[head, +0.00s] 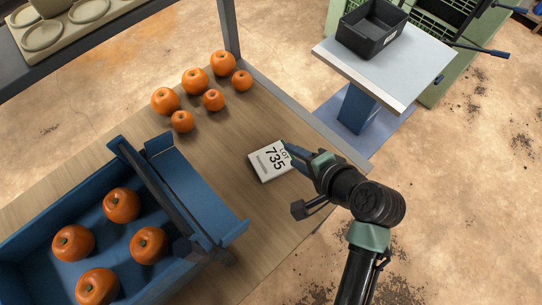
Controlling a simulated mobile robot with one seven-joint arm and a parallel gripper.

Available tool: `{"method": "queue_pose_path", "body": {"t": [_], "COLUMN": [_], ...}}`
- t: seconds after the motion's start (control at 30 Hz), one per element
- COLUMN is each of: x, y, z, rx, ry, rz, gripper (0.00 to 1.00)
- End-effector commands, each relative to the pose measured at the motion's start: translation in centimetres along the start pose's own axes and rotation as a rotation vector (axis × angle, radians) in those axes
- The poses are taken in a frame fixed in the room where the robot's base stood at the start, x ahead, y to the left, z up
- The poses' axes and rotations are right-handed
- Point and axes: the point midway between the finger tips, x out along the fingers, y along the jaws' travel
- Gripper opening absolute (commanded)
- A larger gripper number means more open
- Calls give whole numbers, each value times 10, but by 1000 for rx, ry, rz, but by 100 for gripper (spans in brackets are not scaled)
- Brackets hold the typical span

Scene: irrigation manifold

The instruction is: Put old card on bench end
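A white card (268,161) printed "LOT 735" lies on the wooden bench (228,120), near its right end. My gripper (290,152) is at the card's right edge, with a bluish finger over or against that edge. Part of the card's right side is hidden by the gripper. I cannot tell whether the fingers are closed on the card or only beside it. The card looks flat on or just above the bench top.
Several oranges (195,81) sit at the back of the bench. A blue bin (190,190) with several oranges stands at the left front. A black tray (371,28) rests on a pale side stand (395,72) beyond the bench end. A rack with round trays is at top left.

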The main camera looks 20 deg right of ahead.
Motion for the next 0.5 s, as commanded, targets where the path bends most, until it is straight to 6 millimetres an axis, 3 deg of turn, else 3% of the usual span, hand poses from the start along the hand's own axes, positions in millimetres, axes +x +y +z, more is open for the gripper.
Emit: {"method": "queue_pose_path", "body": {"t": [0.5], "x": [-66], "y": [-47], "z": [0], "rx": [1], "ry": [1], "rz": [0], "gripper": [37]}}
